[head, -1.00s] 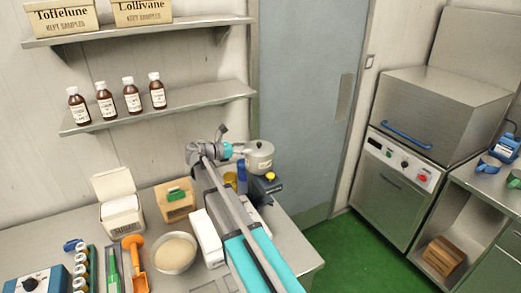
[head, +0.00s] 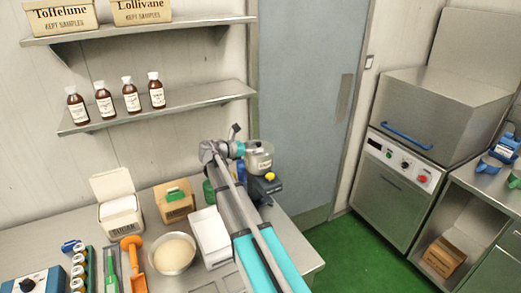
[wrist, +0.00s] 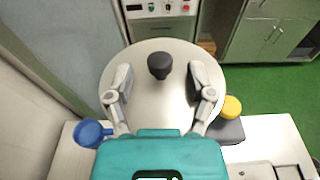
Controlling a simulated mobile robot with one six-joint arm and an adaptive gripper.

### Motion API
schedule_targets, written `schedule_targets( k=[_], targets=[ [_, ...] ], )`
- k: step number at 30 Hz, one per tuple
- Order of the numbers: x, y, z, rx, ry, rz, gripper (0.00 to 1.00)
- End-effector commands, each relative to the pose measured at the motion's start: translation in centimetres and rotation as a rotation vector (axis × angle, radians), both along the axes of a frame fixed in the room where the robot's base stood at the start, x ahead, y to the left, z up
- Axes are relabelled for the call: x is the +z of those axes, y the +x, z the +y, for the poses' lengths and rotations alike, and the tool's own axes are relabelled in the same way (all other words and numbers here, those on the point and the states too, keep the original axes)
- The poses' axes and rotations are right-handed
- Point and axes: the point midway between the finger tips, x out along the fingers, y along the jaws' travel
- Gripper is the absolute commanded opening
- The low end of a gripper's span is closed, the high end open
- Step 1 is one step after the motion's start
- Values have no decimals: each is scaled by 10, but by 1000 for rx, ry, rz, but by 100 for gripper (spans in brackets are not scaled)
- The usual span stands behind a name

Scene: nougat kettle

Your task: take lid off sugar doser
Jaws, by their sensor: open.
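The sugar doser (head: 259,162) is a pale metal pot with a small label, at the right end of the bench beside the door. In the wrist view its round lid (wrist: 160,112) fills the middle, with a black knob (wrist: 160,65) standing up from it. The lid sits on the doser. My gripper (wrist: 160,80) is open, with one finger on each side of the knob and a clear gap on both sides. In the head view my gripper is at the doser's upper left, and the knob cannot be made out.
A black box with a yellow button (head: 270,177) stands right of the doser. A blue item (wrist: 92,133) is at the left in the wrist view. A white box (head: 211,238), a bowl (head: 173,252) and a sugar box (head: 120,215) stand on the bench. A shelf with bottles hangs above.

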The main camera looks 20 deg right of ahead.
Motion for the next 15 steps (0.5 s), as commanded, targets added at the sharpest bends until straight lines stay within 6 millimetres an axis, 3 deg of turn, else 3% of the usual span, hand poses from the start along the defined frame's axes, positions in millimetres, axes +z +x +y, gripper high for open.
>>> schedule_targets(
  k=[10, 15],
  targets=[
    [0, 0, 1, 0, 0, 0, 70],
    [0, 0, 1, 0, 0, 0, 40]
  ],
)
